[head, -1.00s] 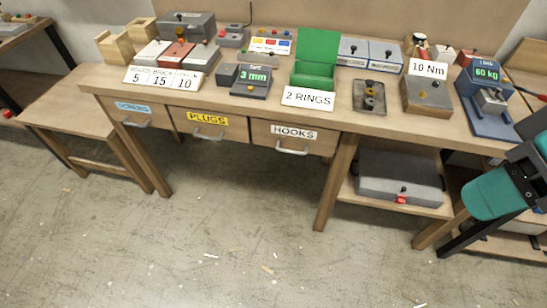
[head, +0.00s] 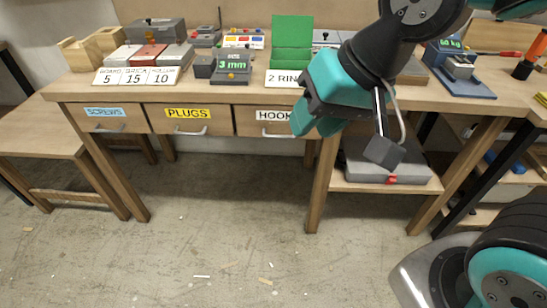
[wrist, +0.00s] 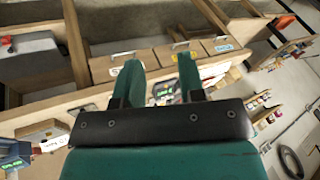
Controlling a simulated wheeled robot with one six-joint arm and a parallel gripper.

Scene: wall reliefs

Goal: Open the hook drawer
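The hook drawer (head: 245,119) is the right-hand one of the drawers under the workbench top. It looks closed. Its white label reads HOOK, with the end hidden behind my gripper, and its metal handle (head: 277,134) shows below. My gripper (head: 317,125) is in front of the drawer's right end, to the right of the handle. In the wrist view, my gripper (wrist: 158,62) has its two teal fingers apart with nothing between them. The hook drawer (wrist: 101,68) shows there behind the left finger, which partly covers it. I see no contact with the handle.
The plugs drawer (head: 183,119) and screws drawer (head: 112,118) look closed on the left. The bench top (head: 205,92) carries labelled boxes and a green bin (head: 292,42). A grey case (head: 385,165) lies on the lower shelf.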

